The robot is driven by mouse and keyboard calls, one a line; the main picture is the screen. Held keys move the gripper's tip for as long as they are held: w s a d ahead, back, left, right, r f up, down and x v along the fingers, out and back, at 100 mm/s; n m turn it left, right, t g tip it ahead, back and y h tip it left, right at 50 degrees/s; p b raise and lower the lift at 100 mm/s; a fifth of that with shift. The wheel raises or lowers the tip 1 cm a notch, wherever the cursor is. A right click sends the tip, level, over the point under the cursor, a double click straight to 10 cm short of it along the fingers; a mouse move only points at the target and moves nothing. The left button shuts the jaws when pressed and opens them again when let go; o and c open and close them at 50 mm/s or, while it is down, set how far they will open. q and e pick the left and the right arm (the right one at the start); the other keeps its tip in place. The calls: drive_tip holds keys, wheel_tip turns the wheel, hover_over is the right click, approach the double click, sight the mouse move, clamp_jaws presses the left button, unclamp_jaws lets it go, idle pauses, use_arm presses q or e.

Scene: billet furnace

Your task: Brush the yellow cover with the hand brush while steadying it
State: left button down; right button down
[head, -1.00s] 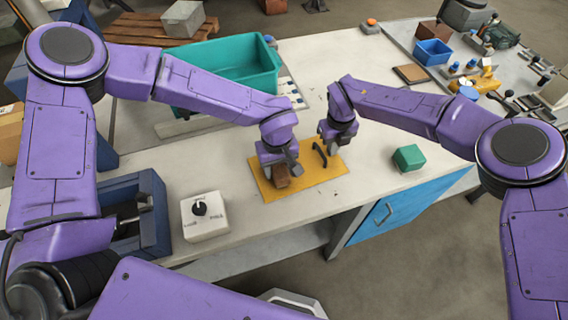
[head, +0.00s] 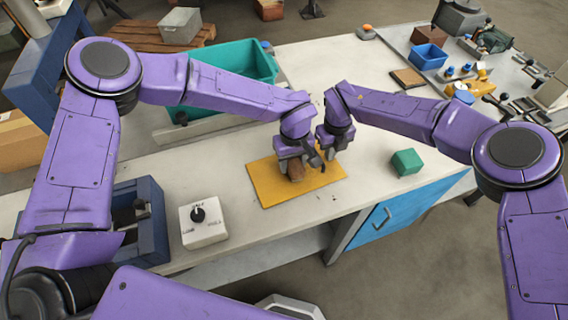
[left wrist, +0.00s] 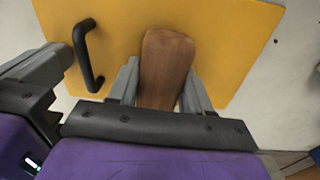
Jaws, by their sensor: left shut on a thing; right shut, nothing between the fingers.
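The yellow cover (head: 265,184) lies flat on the pale workbench. My left gripper (head: 293,158) is shut on the hand brush (head: 296,173), a brown wooden block. The left wrist view shows the brush (left wrist: 167,62) between its fingers over the cover (left wrist: 215,35). The bristles are hidden, so I cannot tell whether they touch. A black bar handle (left wrist: 87,55) stands on the cover, left of the brush in that view. My right gripper (head: 329,153) is shut and empty, low by the handle and close beside my left gripper. I cannot tell whether it touches the handle.
A green block (head: 407,161) sits on the bench to the right. A white dial box (head: 203,228) stands at the front left. A teal bin (head: 245,65) is behind my left arm. A blue bin (head: 428,57) and small parts fill the back right.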

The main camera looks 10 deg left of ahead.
sight(274, 176)
use_arm(q)
drive_tip(key=shift+w+d, duration=0.6)
drive_tip(key=shift+d, duration=0.2)
use_arm(e)
drive_tip(key=shift+s+f, duration=0.15)
drive_tip(key=shift+f, duration=0.1)
use_arm(q)
drive_tip(key=shift+s+a, duration=0.6)
drive_tip(key=shift+a, duration=0.2)
drive_tip(key=shift+s+a, duration=0.6)
drive_tip(key=shift+a, duration=0.15)
drive_tip(key=shift+s+a+f, duration=0.2)
drive_tip(key=shift+s+a, duration=1)
drive_tip(key=shift+a, duration=0.25)
use_arm(e)
drive_tip(key=shift+d, duration=0.1)
use_arm(q)
drive_tip(key=shift+r, duration=3.1)
use_arm(e)
drive_tip(key=shift+r, duration=0.1)
